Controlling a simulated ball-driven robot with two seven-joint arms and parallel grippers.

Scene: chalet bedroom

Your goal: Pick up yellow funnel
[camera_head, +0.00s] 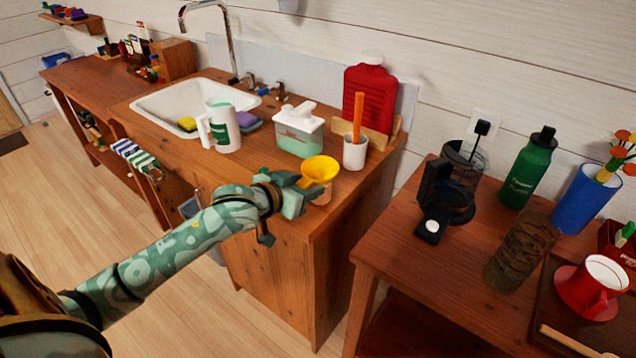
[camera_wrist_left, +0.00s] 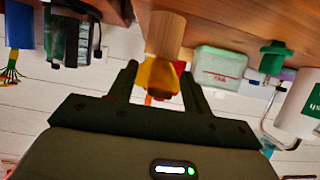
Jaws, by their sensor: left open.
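The yellow funnel (camera_head: 320,168) sits mouth up on a light wooden cylinder (camera_head: 323,194) near the front right corner of the sink counter (camera_head: 285,215). My left gripper (camera_head: 304,189) is open, close in front of the funnel and cylinder. In the upside-down left wrist view, the funnel (camera_wrist_left: 158,80) shows between the two spread fingers (camera_wrist_left: 158,75), with the wooden cylinder (camera_wrist_left: 165,35) beyond the fingertips. I cannot tell whether a finger touches the funnel. Part of the funnel's lower body is hidden by the gripper. My right gripper is not in view.
Behind the funnel stand a white cup (camera_head: 355,154) with an orange handle and a clear green-filled dispenser (camera_head: 298,135). A white pitcher (camera_head: 222,130) is by the sink (camera_head: 165,103). A gap separates the counter from the right table (camera_head: 400,250).

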